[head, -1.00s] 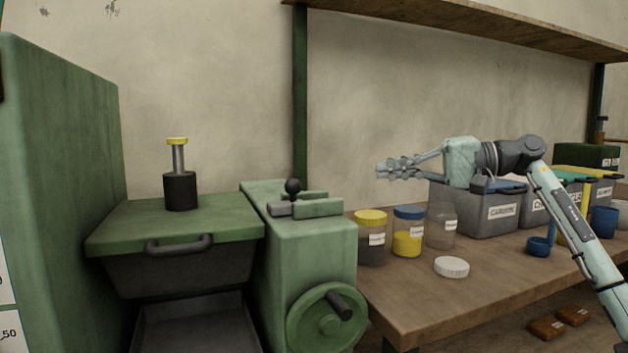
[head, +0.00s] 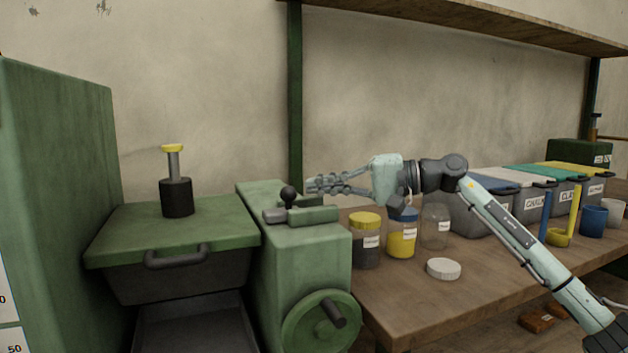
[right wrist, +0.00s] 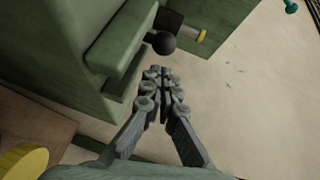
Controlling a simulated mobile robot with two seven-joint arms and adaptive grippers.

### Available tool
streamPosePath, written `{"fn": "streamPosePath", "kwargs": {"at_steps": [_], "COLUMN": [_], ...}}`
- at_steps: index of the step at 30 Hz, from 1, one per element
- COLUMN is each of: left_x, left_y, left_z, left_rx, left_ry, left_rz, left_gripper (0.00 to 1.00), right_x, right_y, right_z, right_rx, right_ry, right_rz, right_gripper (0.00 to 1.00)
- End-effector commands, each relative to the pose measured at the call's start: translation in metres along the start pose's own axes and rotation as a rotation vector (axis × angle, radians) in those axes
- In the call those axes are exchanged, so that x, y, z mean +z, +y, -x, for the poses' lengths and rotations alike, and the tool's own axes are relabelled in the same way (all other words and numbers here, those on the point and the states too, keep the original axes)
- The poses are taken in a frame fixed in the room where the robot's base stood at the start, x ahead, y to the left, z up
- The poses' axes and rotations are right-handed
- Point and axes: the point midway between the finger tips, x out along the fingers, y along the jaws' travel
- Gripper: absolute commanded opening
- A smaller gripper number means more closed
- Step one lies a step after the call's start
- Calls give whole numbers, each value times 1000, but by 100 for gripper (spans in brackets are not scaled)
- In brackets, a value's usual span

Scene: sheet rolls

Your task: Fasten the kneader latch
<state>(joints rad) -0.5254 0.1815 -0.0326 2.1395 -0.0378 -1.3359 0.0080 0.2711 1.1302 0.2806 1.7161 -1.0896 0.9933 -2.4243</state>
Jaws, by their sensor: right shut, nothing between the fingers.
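The kneader latch (head: 291,212) sits on top of the green housing at the kneader's right side: a grey bar with a black ball knob (head: 289,192), between green guide blocks. The knob also shows in the right wrist view (right wrist: 163,43). The kneader's green lid (head: 130,232) is down over the trough and has a dark front handle. My right gripper (head: 312,185) is shut and empty. Its fingertips are just right of the knob and appear apart from it; in the right wrist view the fingertips (right wrist: 156,75) point toward the knob. My left gripper is not in view.
A handwheel (head: 321,322) is on the housing's front. Jars with yellow (head: 365,220) and blue lids, a clear jar (head: 436,228) and a loose white lid (head: 443,268) stand on the bench under my right arm. Labelled bins (head: 535,200) stand further right. A shelf hangs above.

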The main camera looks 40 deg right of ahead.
Motion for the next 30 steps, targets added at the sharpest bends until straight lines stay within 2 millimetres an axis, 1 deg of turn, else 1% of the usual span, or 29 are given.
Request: {"fn": "streamPosePath", "kwargs": {"at_steps": [1, 6, 17, 24, 27, 30], "left_x": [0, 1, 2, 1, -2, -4], "left_y": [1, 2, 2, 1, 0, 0], "left_z": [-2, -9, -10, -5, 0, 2], "left_rx": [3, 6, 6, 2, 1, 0], "left_ry": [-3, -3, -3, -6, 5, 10], "left_rz": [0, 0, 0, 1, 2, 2], "left_gripper": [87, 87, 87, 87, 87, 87], "right_x": [4, 10, 12, 32, 36, 36], "right_y": [0, 0, 0, -7, -8, -8], "right_z": [-4, -10, -12, -42, -48, -48], "right_rx": [2, 1, 0, 0, 1, 0], "right_ry": [-2, 0, -1, -1, 0, 0], "right_rz": [0, -1, -1, 1, 0, -1], "right_gripper": [0, 0, 0, 0, 0, 0]}}
